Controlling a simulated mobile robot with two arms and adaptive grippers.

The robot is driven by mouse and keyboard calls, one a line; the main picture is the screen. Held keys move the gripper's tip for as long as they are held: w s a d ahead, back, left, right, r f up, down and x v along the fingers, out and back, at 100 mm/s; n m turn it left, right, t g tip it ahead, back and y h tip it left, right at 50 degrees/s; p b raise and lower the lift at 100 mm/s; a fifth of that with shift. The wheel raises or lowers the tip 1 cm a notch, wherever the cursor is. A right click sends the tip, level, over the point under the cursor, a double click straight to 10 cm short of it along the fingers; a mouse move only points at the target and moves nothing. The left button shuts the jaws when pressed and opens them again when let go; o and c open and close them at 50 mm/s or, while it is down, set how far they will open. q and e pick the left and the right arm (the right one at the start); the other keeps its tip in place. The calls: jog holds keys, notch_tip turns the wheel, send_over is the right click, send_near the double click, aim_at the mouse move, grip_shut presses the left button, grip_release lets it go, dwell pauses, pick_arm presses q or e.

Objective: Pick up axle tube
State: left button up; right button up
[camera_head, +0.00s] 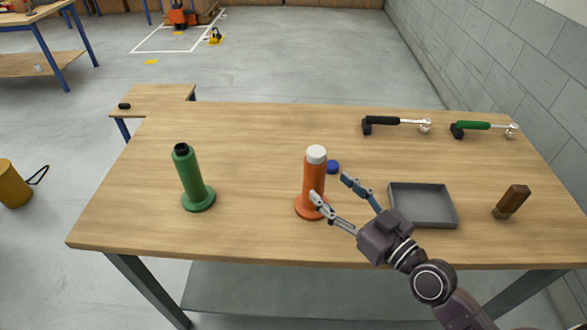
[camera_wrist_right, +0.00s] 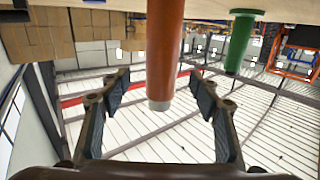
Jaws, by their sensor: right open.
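An orange tube (camera_head: 314,170) with a white cap and a wide round foot stands upright on the table. A green tube (camera_head: 189,175) with a black top and a similar foot stands upright further left. The pictures do not label which is the axle tube. My right gripper (camera_head: 332,188) is open just right of the orange tube, one fingertip overlapping its lower part in the head view. In the right wrist view, which appears upside down, the orange tube (camera_wrist_right: 164,50) shows between the open fingers (camera_wrist_right: 160,95), apparently untouched. The green tube (camera_wrist_right: 241,42) is behind it. My left gripper is not in view.
Two ratchet-like tools, black (camera_head: 394,121) and green (camera_head: 482,126), lie at the back right. The wooden table (camera_head: 250,140) is clear between the tubes.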

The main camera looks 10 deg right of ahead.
aim_at(323, 175)
jog(key=shift+w+d+r, duration=0.1)
jog(key=shift+w+r, duration=0.15)
jog(key=shift+w, duration=0.3)
jog(key=shift+w+a+r+p, duration=0.45)
jog(key=shift+w+r+p, duration=0.15)
jog(key=shift+p, duration=0.45)
jog(key=p+x, duration=0.1)
jog(key=x, duration=0.2)
jog(key=shift+a, duration=0.2)
jog(key=shift+w+a+f, duration=0.25)
jog(key=shift+w, duration=0.3)
jog(key=c, duration=1.1)
grip_shut()
jog(key=shift+r+t, duration=0.3)
jog(key=shift+r, duration=0.05)
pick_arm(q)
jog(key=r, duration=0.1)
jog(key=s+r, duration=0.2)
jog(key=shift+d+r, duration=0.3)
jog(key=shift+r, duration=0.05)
pick_arm(e)
jog(key=shift+w, duration=0.1)
